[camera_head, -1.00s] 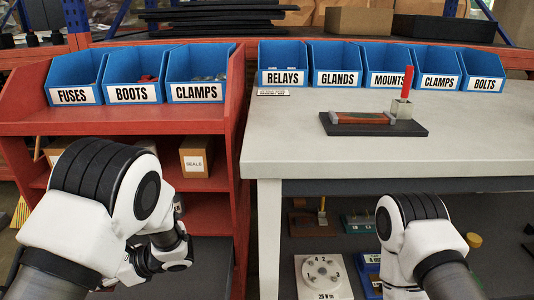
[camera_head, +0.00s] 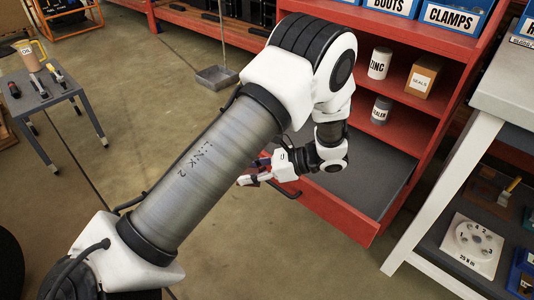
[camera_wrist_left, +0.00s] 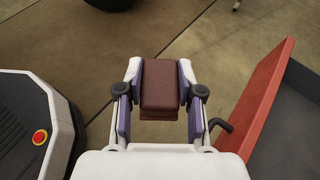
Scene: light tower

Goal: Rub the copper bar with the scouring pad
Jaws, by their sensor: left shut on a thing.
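My left gripper (camera_head: 254,178) hangs low beside the red cabinet, above the floor. In the left wrist view, my left gripper (camera_wrist_left: 160,72) is shut on a maroon-brown block, which looks like the scouring pad (camera_wrist_left: 160,88). The pad sits between the two fingers, clear of other surfaces. In the head view the pad is too small and covered to make out well. The copper bar is not in view now. My right gripper is not in view.
A red drawer (camera_head: 335,212) with a dark floor stands out from the red cabinet, close right of the gripper. The pale workbench (camera_head: 505,90) is at the right. A small grey table (camera_head: 42,92) with tools stands far left. Open floor lies between.

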